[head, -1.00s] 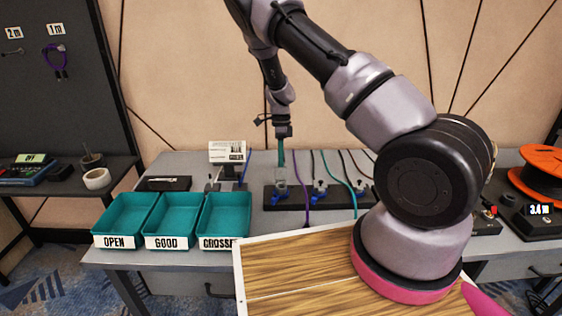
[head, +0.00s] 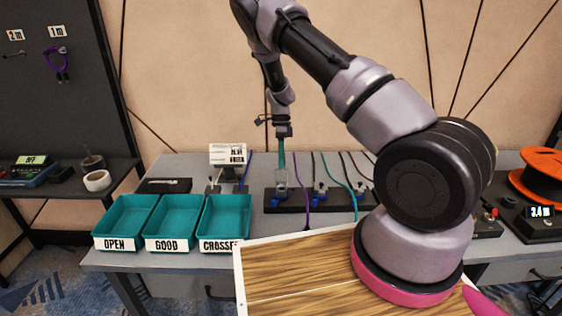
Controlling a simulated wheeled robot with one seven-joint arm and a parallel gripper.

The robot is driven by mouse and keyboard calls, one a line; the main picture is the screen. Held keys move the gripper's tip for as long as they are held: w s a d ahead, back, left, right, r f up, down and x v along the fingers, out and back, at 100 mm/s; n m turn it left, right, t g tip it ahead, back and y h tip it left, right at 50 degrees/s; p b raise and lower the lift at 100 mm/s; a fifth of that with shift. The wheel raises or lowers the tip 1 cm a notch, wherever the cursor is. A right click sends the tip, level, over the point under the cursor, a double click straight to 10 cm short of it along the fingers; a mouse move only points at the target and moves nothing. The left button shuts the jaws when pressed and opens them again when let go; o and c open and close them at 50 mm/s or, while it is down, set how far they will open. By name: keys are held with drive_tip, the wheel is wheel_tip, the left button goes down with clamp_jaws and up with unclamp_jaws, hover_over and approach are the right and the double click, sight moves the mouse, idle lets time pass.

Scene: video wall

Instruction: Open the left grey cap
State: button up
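A black strip (head: 300,205) on the bench carries several blue clamps with pale grey caps. The left grey cap (head: 281,179) is at the strip's left end, above a blue clamp (head: 280,196); it looks raised and upright. My gripper (head: 283,132) points straight down directly above it. A narrow teal piece (head: 281,155) runs between my gripper and the cap; I cannot tell whether it is a finger, a tool or a cable. The fingertips are too small to read. Another grey cap (head: 320,186) sits further right and looks lower.
Thin purple, black, teal and brown cables run across the strip. Teal trays marked OPEN (head: 113,243), GOOD (head: 166,243) and CROSSED (head: 219,245) stand at the left front. A small label display (head: 227,153) stands behind them. My arm covers the bench's right part.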

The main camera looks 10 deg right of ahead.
drive_tip(key=v, duration=1)
drive_tip(key=shift+r, duration=0.25)
drive_tip(key=s+d+r+n+t+y, duration=0.1)
drive_tip(key=s+d+r+n+t, duration=0.15)
drive_tip(key=s+r, duration=0.65)
drive_tip(key=s+d+r+n+t+y, duration=0.15)
drive_tip(key=r+n, duration=0.25)
drive_tip(key=r, duration=1.1)
drive_tip(key=s+r+n+t, duration=0.3)
drive_tip(key=s+r+n, duration=0.1)
drive_tip(key=s, duration=0.7)
drive_tip(key=s+r+n+t+h, duration=0.1)
drive_tip(key=s+r+n+t, duration=0.3)
drive_tip(key=s, duration=0.8)
drive_tip(key=shift+d+r+n, duration=0.25)
drive_tip(key=shift+d+n, duration=0.2)
drive_tip(key=shift+n, duration=0.4)
